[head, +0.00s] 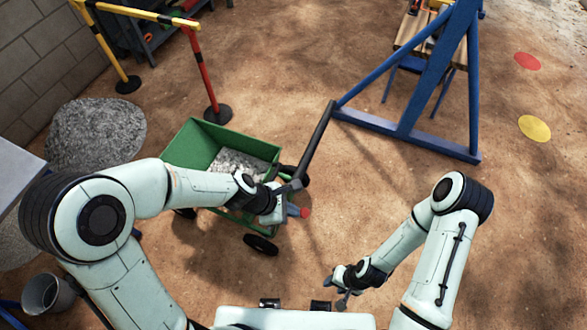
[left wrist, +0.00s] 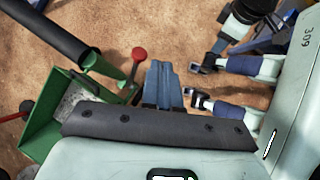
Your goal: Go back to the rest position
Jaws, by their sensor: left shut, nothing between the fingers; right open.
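My left gripper (head: 297,210) is in front of the green cart in the head view, over its right end. Its blue-grey fingers (left wrist: 162,82) are shut together with nothing between them in the left wrist view. A red knob (head: 304,212) shows right beside the fingertips; it also shows in the left wrist view (left wrist: 139,54), apart from the fingers. My right gripper (head: 341,301) is low in the middle of the head view, open and empty, close to the front of my body.
The green cart (head: 183,150) holds grey gravel (head: 238,165) and has a long black handle (head: 318,143). A blue frame (head: 400,128) stands at the back right. A yellow and red barrier (head: 199,75) and a bucket (head: 48,292) are at the left.

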